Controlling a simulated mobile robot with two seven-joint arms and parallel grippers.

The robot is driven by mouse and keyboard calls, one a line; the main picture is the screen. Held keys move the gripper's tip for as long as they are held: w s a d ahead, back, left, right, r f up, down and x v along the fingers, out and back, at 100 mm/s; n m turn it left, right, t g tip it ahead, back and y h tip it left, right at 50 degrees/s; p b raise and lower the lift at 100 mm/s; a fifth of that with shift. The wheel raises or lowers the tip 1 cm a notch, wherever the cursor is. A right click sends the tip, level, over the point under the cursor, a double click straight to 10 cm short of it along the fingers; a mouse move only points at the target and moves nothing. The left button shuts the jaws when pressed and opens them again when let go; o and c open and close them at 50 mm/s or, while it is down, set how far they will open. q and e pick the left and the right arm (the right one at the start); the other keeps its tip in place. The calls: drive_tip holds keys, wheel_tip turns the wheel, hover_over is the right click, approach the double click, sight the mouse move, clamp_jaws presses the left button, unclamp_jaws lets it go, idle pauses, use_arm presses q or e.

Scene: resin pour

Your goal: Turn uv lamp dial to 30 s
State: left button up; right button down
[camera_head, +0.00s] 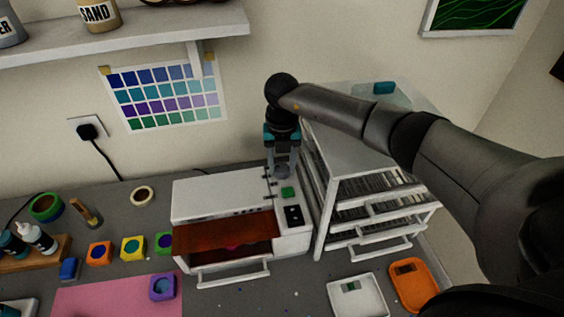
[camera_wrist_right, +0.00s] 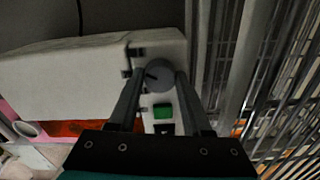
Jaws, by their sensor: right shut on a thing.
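The UV lamp (camera_head: 220,195) is a white box with a reddish-orange front window and a handle at its front. Its grey round dial (camera_head: 283,172) is on the right part of its top; it also shows in the right wrist view (camera_wrist_right: 158,74) with a dark pointer mark. My right gripper (camera_head: 283,165) reaches down over the dial, and its fingers (camera_wrist_right: 158,85) are shut on the dial's two sides. A green button (camera_wrist_right: 163,111) sits just in front of the dial. The setting marks are too small to read. My left gripper is not in view.
A white rack with wire shelves (camera_head: 365,165) stands close on the right of the lamp. A white tray (camera_head: 357,298) and an orange tray (camera_head: 412,286) lie in front. Small coloured blocks and a pink mat (camera_head: 100,300) are at the left. A shelf (camera_head: 130,38) hangs above.

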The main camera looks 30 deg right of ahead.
sight(282, 168)
drive_tip(key=shift+r+m+p, duration=0.1)
drive_tip(key=shift+m+p, duration=0.2)
drive_tip(key=shift+m, duration=0.9)
drive_tip(key=shift+c, duration=1.7)
unclamp_jaws()
wheel_tip(282, 168, up, 15)
drive_tip(key=b, duration=0.2)
